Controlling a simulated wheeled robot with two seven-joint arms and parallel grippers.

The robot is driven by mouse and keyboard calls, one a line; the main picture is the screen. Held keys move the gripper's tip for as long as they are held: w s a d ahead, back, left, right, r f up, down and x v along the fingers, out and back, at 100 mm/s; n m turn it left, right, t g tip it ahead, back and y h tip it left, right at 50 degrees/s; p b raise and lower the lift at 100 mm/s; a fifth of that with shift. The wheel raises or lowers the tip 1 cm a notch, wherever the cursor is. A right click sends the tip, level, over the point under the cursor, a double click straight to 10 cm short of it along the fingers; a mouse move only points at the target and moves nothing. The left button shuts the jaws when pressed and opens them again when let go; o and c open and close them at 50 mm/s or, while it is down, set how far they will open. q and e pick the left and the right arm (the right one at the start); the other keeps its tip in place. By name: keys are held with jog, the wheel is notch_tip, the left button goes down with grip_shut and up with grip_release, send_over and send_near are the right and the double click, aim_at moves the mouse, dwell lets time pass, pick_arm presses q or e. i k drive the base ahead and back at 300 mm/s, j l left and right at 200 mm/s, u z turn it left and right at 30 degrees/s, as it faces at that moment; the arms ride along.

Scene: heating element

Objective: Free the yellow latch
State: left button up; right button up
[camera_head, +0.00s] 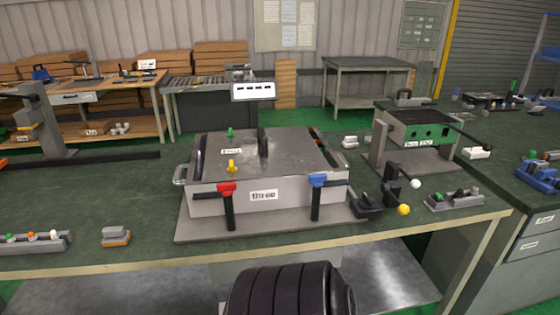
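A grey metal box (265,200) labelled "three" sits on a grey base plate near the front edge of the green workbench. A small yellow latch-like piece (232,166) stands upright on its top, near the front left. A green piece (230,132) stands further back on the top, beside a dark upright plate (263,143). A red-topped clamp (228,190) and a blue-topped clamp (317,182) stand at the box's front face. Whether the yellow piece is locked is too small to tell. Neither of my grippers shows.
Right of the box are a black lever with a yellow ball (404,210) and a white ball (416,184), and a green-fronted device (425,132). A block with coloured buttons (35,242) and a small grey-orange block (116,236) lie at left. Bare bench lies between them and the box.

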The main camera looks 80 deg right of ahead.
aim_at(232, 169)
jog(key=z, duration=2.2)
jog(key=i, duration=0.15)
